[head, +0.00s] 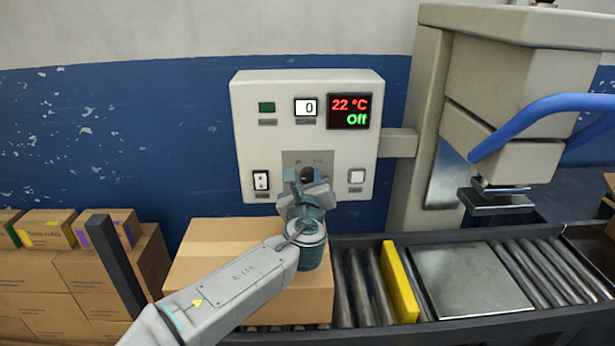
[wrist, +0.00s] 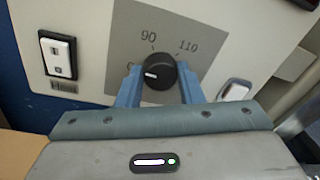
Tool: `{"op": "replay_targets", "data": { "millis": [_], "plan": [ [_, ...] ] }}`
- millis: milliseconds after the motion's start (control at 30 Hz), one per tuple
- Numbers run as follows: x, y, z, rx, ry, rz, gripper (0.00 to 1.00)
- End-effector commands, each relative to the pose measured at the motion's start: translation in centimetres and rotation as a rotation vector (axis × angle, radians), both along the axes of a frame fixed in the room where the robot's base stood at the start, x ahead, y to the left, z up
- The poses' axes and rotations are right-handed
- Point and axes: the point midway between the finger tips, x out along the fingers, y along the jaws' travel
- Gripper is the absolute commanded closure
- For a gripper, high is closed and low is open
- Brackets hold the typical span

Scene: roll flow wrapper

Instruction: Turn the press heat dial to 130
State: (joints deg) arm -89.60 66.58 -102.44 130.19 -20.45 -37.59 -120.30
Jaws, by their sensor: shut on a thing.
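The press heat dial is a black round knob (wrist: 158,78) on a grey plate (wrist: 190,22) of the control panel. It also shows in the head view (head: 307,174), mostly behind my gripper. In the wrist view its white mark points left, toward a label that is mostly hidden; 90 and 110 show above it. My gripper (wrist: 158,86) is shut on the dial, with one blue finger on each side. In the head view my gripper (head: 307,184) reaches up to the panel. The red and green display (head: 349,112) reads 22 °C and Off.
The cream panel (head: 258,140) also has a 0 counter (head: 306,108), a switch (head: 261,181) left of the dial and a white button (head: 356,177) to its right. A cardboard box (head: 215,265) sits below. A press (head: 500,140) stands right above the roller conveyor (head: 520,275).

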Motion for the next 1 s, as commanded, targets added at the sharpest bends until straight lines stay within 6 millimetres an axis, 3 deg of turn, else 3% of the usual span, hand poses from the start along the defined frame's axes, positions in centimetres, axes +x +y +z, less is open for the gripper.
{"op": "replay_targets", "data": {
  "millis": [1000],
  "plan": [
    [-0.01, -0.32, 0.33, 0.97, 0.005, -0.001, 0.89]
  ]
}}
